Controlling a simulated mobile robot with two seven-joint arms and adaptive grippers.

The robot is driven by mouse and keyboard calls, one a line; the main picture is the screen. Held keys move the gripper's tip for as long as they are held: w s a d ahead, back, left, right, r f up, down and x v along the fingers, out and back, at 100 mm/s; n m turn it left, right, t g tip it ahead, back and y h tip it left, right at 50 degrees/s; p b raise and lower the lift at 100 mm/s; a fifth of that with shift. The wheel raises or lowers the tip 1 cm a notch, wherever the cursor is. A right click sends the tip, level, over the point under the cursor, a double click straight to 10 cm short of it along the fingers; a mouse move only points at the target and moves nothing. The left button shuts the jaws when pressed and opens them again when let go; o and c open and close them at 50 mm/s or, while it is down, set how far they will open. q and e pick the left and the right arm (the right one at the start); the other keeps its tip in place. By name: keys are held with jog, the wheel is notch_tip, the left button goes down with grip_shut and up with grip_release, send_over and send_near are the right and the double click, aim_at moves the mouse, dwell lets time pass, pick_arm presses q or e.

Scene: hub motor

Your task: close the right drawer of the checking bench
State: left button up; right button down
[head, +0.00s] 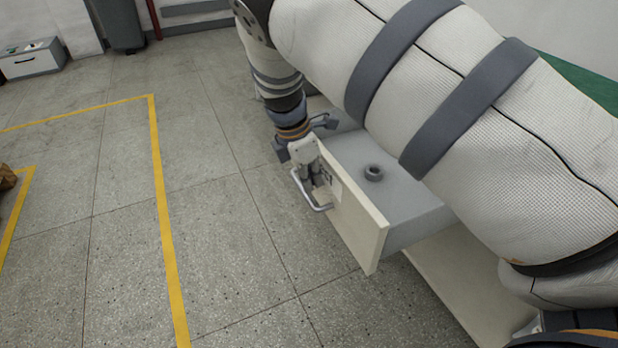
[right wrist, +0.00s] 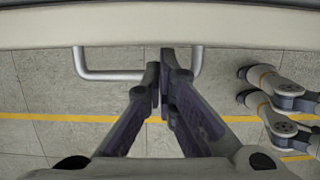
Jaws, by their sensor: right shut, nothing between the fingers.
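The right drawer (head: 357,222) of the checking bench stands pulled out, with a cream front and grey sides. A small dark ring-shaped part (head: 373,173) is in it. Its silver bar handle (head: 318,206) is on the outer face and also shows in the right wrist view (right wrist: 110,75). My right gripper (head: 311,183) points down at the drawer front by the handle. In the right wrist view its fingers (right wrist: 163,68) are together and empty, covering part of the handle bar; I cannot tell whether they touch it. My left gripper is not seen.
My right arm hides most of the bench in the head view. Yellow lines (head: 160,200) mark the open grey floor at left. A grey-white box unit (head: 30,60) and a dark bin (head: 120,25) stand far back left.

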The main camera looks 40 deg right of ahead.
jog(key=s+d, duration=0.1)
jog(key=d, duration=0.3)
jog(key=s+d+p, duration=0.1)
jog(key=d, duration=0.3)
jog(key=s+d, duration=0.1)
jog(key=d, duration=0.4)
jog(key=s+d, duration=0.1)
jog(key=d, duration=0.3)
jog(key=s+d, duration=0.1)
jog(key=d, duration=0.3)
jog(key=s+d+b, duration=0.1)
jog(key=d, duration=0.4)
jog(key=shift+s+d+f, duration=0.1)
jog(key=shift+s+f, duration=0.05)
jog(key=shift+s, duration=0.05)
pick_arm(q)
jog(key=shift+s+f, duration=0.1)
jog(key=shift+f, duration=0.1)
pick_arm(e)
jog(key=shift+s+d, duration=0.1)
jog(key=shift+d, duration=0.6)
jog(key=shift+r, duration=0.2)
